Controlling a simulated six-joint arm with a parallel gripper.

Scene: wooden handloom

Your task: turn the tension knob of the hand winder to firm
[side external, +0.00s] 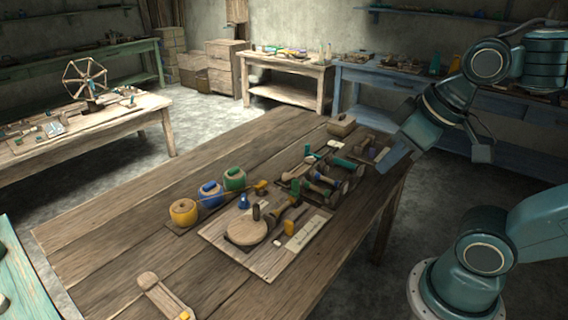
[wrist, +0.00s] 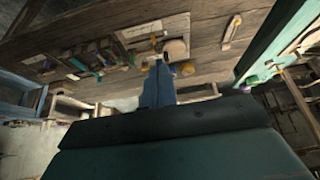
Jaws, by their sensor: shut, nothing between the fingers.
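The hand winder appears to be the pale board (side external: 268,262) on the near wooden table, with a round wooden disc (side external: 246,232) bearing a dark upright peg. Beside the disc are a yellow piece (side external: 289,228) and a pale marked strip (side external: 308,233). I cannot tell which part is the tension knob or where it is set. My gripper (side external: 392,160) is shut and empty, raised by the table's right edge, well apart from the winder. In the wrist view my gripper (wrist: 158,68) points toward the table, and its fingers hide part of the things around the disc (wrist: 176,49).
Yellow, blue and green yarn spools (side external: 209,195) stand in a row behind the winder. A rack of several tools (side external: 320,180) lies between the winder and my gripper. A small wooden box (side external: 341,126) sits at the far corner.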

